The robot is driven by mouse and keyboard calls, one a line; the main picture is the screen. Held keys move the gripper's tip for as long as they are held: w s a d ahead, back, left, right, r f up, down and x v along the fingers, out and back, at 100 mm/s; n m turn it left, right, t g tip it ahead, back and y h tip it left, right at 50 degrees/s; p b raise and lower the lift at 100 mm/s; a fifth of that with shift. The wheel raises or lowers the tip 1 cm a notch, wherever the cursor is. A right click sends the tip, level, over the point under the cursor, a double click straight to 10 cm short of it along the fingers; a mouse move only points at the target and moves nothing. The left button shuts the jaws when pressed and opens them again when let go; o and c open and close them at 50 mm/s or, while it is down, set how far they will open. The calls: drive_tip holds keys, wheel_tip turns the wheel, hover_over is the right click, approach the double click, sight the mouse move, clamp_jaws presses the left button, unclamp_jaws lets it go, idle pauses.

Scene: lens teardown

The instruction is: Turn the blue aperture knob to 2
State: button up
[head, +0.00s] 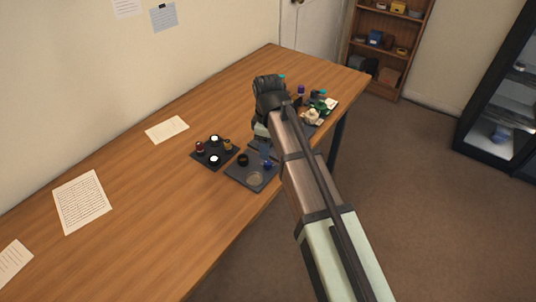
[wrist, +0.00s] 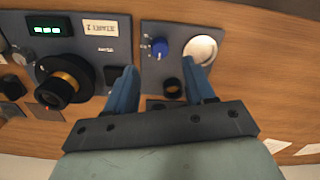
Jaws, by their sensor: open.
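The blue aperture knob (wrist: 161,47) stands on a dark panel (wrist: 150,74) in the wrist view, with small white marks to its left that are too small to read. A pale line shows on the knob, but its setting cannot be told. The knob also shows in the head view (head: 267,164), close to my arm. My gripper (wrist: 162,70) is open and empty in the wrist view, its two blue fingers apart on either side of the knob's column. The knob appears just beyond the fingertips, and I see no contact. In the head view my arm hides most of the gripper.
A round pale disc (wrist: 201,49) and a black ring-like part (wrist: 172,88) share the knob's panel. A neighbouring panel holds a green display (wrist: 48,27) and a large black-and-gold dial (wrist: 65,80). Another small panel (head: 205,160) with several parts stands left. The table's left side holds only papers.

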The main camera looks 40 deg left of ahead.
sight(268, 162)
wheel_tip(268, 162, up, 7)
idle(0.4)
idle(0.4)
drive_tip(key=w+d+f+m+g+h, duration=0.1)
drive_tip(key=w+d+f+m, duration=0.25)
drive_tip(key=d+f, duration=0.9)
drive_tip(key=w+d+f+m+g, duration=0.1)
drive_tip(key=w+d+f+m, duration=0.25)
drive_tip(key=d+f, duration=0.85)
drive_tip(key=s+d+f+m+g, duration=0.1)
drive_tip(key=s+d+f+m, duration=0.2)
drive_tip(key=d+f, duration=0.5)
drive_tip(key=s+d+f+m+g, duration=0.1)
drive_tip(key=s+d+f+m, duration=0.25)
drive_tip(key=d+f, duration=0.45)
drive_tip(key=s+d+f+m+g, duration=0.1)
drive_tip(key=s+d+f+m, duration=0.1)
drive_tip(key=s+d+f, duration=0.3)
drive_tip(key=s+d+f+m+g, duration=0.1)
drive_tip(key=s+d+f+m, duration=0.2)
drive_tip(key=s, duration=0.7)
drive_tip(key=s+d+f+m+y, duration=0.1)
drive_tip(key=s+d+f+m, duration=0.2)
drive_tip(key=s+d+f, duration=0.3)
drive_tip(key=s, duration=0.2)
drive_tip(key=shift+s+d+f+g, duration=0.3)
drive_tip(key=shift+s+f+g, duration=0.05)
drive_tip(key=shift+f+g, duration=0.05)
